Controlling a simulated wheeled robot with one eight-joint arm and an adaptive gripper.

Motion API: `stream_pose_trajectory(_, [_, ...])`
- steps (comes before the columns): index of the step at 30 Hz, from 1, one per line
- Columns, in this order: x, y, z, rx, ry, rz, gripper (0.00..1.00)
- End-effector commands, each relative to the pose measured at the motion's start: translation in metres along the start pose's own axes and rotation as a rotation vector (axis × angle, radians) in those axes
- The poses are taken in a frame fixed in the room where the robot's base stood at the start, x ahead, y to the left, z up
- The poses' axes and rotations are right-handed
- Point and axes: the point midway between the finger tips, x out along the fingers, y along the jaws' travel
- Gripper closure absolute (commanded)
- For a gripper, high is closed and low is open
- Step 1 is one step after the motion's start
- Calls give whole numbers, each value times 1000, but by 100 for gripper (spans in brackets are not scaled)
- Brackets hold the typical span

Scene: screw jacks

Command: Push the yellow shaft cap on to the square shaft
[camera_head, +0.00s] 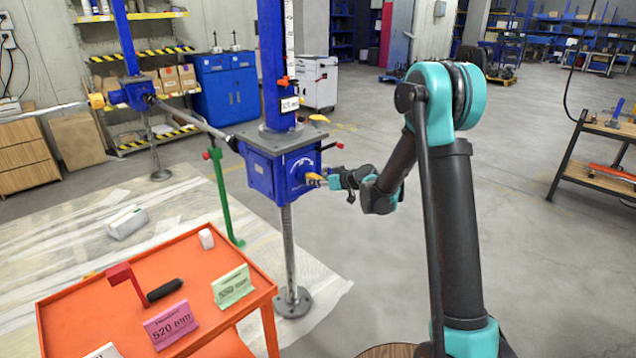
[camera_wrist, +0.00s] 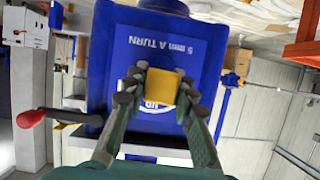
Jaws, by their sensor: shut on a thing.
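The yellow shaft cap (camera_wrist: 163,87) sits between the fingertips of my gripper (camera_wrist: 160,92), which is shut on it, in the wrist view. In the head view my gripper (camera_head: 330,181) holds the cap (camera_head: 315,180) against or very near the right face of the blue jack gearbox (camera_head: 277,168). The square shaft is hidden behind the cap and fingers. I cannot tell how far the cap is on the shaft. The gearbox face (camera_wrist: 130,55) fills the middle of the wrist view, with upside-down white lettering.
A red-knobbed lever (camera_head: 333,146) sticks out right of the gearbox, and it shows at left in the wrist view (camera_wrist: 32,118). An orange cart (camera_head: 200,270) with cards and a red-and-black tool stands at front left.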

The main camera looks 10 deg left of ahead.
Motion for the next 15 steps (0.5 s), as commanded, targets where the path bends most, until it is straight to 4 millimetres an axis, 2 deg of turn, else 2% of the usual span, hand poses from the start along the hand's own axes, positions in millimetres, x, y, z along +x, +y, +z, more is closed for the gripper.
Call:
stream_pose_trajectory(5, [4, 0, -2, 0, 0, 0, 100])
stream_pose_trajectory(6, [4, 0, -2, 0, 0, 0, 70])
stream_pose_trajectory(11, [4, 0, -2, 0, 0, 0, 51])
stream_pose_trajectory(15, [3, 0, -2, 0, 0, 0, 50])
